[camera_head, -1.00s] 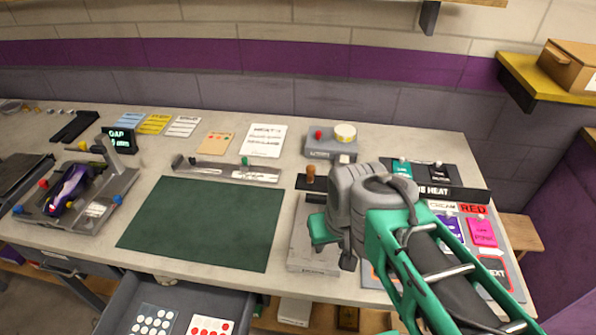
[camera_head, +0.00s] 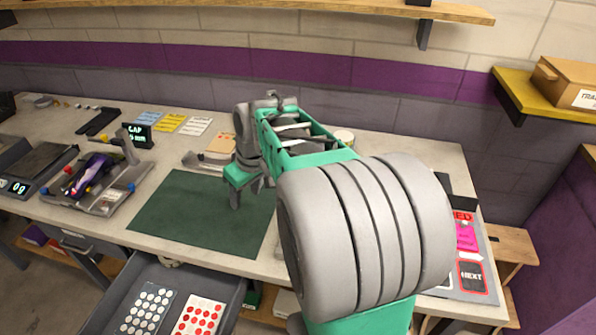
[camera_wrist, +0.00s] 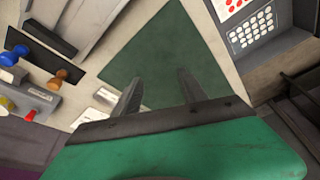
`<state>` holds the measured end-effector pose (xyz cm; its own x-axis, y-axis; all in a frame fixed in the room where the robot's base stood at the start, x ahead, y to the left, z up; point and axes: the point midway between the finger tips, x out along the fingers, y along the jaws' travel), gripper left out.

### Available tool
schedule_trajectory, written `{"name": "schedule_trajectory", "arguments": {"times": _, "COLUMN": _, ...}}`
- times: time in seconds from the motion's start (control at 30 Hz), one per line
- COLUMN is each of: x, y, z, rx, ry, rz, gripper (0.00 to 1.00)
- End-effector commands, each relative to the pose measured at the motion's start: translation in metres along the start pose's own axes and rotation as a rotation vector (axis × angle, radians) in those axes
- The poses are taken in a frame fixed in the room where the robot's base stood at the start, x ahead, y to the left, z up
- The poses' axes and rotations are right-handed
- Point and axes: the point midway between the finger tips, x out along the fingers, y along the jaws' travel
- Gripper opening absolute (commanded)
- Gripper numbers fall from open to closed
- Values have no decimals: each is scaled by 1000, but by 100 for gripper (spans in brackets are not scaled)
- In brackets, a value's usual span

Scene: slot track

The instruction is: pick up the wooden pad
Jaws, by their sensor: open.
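A small round wooden piece (camera_wrist: 60,77), which I take for the wooden pad, stands at one end of a black strip (camera_wrist: 38,58) in the wrist view. A blue-knobbed piece (camera_wrist: 14,54) stands towards the strip's other end. In the head view my own arm hides this spot. My gripper (camera_head: 246,193) hangs above the right part of the green mat (camera_head: 190,215). Its two fingers (camera_wrist: 160,76) are apart with only the mat showing between them. The wooden piece is left of the fingers in the wrist view, clear of them.
A grey box with yellow and red knobs (camera_wrist: 22,108) is near the wooden piece in the wrist view. A grey fixture (camera_wrist: 88,30) lies beside the strip. An open drawer (camera_head: 140,275) with dotted cards is at the front. The green mat is bare.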

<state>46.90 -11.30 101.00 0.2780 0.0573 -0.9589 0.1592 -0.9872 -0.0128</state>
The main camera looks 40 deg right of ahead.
Motion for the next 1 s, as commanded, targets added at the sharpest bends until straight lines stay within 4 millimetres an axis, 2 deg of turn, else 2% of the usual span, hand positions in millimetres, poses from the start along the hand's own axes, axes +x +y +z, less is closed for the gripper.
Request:
{"name": "schedule_trajectory", "arguments": {"times": 0.03, "x": -1, "y": 50, "z": -10, "rx": -5, "ry": 1, "rz": -14, "gripper": 50}}
{"name": "schedule_trajectory", "arguments": {"times": 0.07, "x": 1, "y": 77, "z": -14, "rx": -25, "ry": 11, "rz": -22, "gripper": 50}}
{"name": "schedule_trajectory", "arguments": {"times": 0.1, "x": 5, "y": 112, "z": -14, "rx": -50, "ry": 25, "rz": -29, "gripper": 50}}
{"name": "schedule_trajectory", "arguments": {"times": 0.2, "x": 16, "y": 186, "z": -2, "rx": -106, "ry": 61, "rz": -42, "gripper": 50}}
{"name": "schedule_trajectory", "arguments": {"times": 0.3, "x": 25, "y": 230, "z": 14, "rx": -144, "ry": 89, "rz": -45, "gripper": 50}}
{"name": "schedule_trajectory", "arguments": {"times": 0.43, "x": 36, "y": 248, "z": 22, "rx": -166, "ry": 103, "rz": -46, "gripper": 50}}
{"name": "schedule_trajectory", "arguments": {"times": 0.67, "x": 68, "y": 247, "z": 20, "rx": -165, "ry": 102, "rz": -47, "gripper": 50}}
{"name": "schedule_trajectory", "arguments": {"times": 0.8, "x": 94, "y": 249, "z": 20, "rx": -165, "ry": 101, "rz": -47, "gripper": 50}}
{"name": "schedule_trajectory", "arguments": {"times": 0.9, "x": 106, "y": 249, "z": 19, "rx": -165, "ry": 101, "rz": -44, "gripper": 50}}
{"name": "schedule_trajectory", "arguments": {"times": 1.0, "x": 108, "y": 249, "z": 19, "rx": -166, "ry": 103, "rz": -41, "gripper": 50}}
